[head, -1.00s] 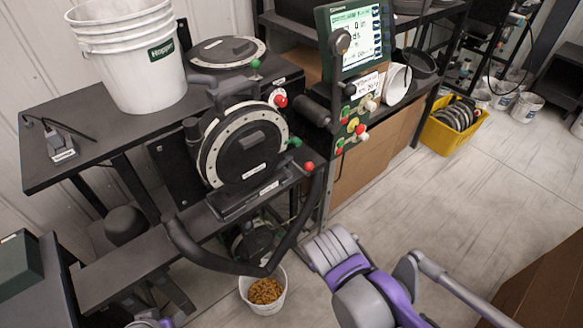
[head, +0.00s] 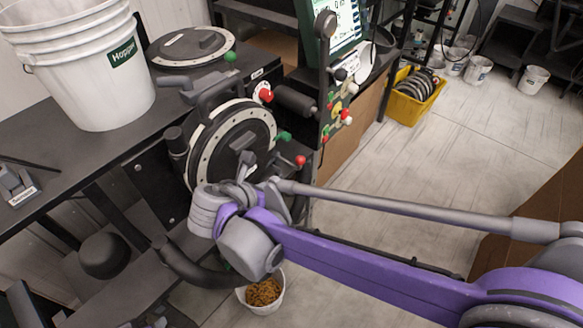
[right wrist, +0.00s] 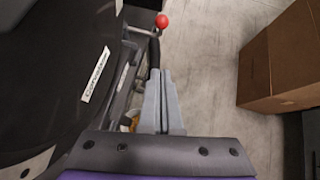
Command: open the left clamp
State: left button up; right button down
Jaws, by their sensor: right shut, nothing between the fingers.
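The round black seed meter (head: 236,140) with a pale rim stands on the bench. A dark post (head: 175,141) is at its left side; I cannot tell for sure which part is the left clamp. A red ball knob (head: 300,161) and a green knob (head: 283,137) are at its right. My right arm reaches in to the meter's lower front; its fingertips are hidden in the head view. In the right wrist view my right gripper (right wrist: 160,75) is shut and empty, beside the black meter face, pointing toward a lever with a red ball (right wrist: 162,21). Contact is unclear. My left gripper is not clearly in view.
A white hopper bucket (head: 90,75) stands on the bench at the left. A display panel (head: 331,22) is behind the meter. A bucket of seed (head: 282,296) sits below. A yellow crate (head: 405,112) is on the floor. A brown box (right wrist: 285,55) is at the right.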

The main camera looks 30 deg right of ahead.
jog(key=shift+w, duration=0.1)
jog(key=w+d+r+x, duration=0.1)
jog(key=r+x, duration=0.1)
jog(key=x, duration=1)
jog(key=shift+d, duration=0.45)
